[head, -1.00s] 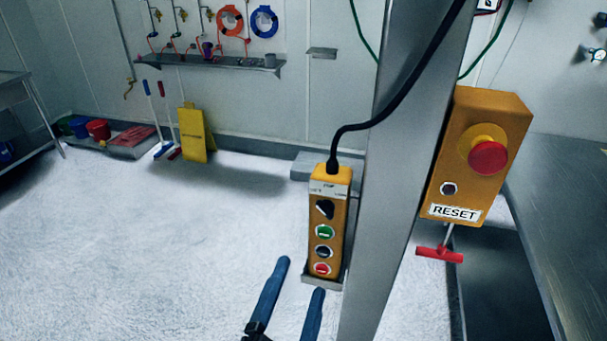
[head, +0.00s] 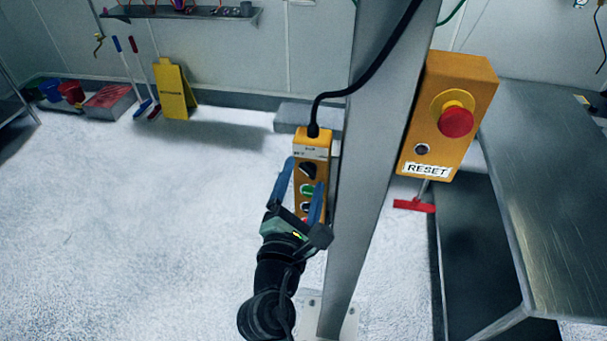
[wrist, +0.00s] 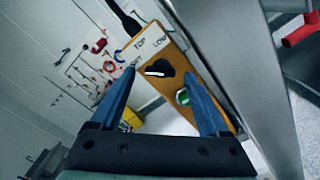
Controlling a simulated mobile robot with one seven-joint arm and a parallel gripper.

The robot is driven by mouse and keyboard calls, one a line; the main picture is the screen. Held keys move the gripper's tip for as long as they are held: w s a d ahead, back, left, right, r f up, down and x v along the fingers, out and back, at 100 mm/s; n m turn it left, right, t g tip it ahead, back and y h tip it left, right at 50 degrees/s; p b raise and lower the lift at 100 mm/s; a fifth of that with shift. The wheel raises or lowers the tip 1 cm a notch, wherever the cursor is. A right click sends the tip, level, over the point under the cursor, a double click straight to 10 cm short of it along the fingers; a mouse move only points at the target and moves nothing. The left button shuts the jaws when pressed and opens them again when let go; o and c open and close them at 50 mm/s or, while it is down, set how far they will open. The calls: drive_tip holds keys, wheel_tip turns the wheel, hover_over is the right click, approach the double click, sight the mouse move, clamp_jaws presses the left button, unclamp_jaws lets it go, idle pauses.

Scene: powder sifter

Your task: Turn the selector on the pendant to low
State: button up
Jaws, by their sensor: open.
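The yellow pendant (head: 314,146) hangs upright against the steel post, a black cable at its top. Its black selector (head: 308,170) is the uppermost control, above a green button (head: 306,189). In the wrist view the selector (wrist: 160,70) has a white mark, with the words "TOP" and "LOW" printed above it. My gripper (head: 301,173) is open, its blue fingers in front of the pendant. In the wrist view the fingers (wrist: 155,90) stand apart, with the selector in the gap beyond their tips. I cannot tell if they touch it. The lower buttons are partly hidden by my gripper.
The steel post (head: 365,170) stands just right of the pendant. A yellow box (head: 450,115) with a red emergency button and a RESET label is on the post's right. A steel table (head: 540,180) is at far right. The floor to the left is clear.

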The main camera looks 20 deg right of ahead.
drive_tip(key=shift+w+d, duration=0.2)
drive_tip(key=shift+w, duration=0.05)
clamp_jaws()
idle(0.3)
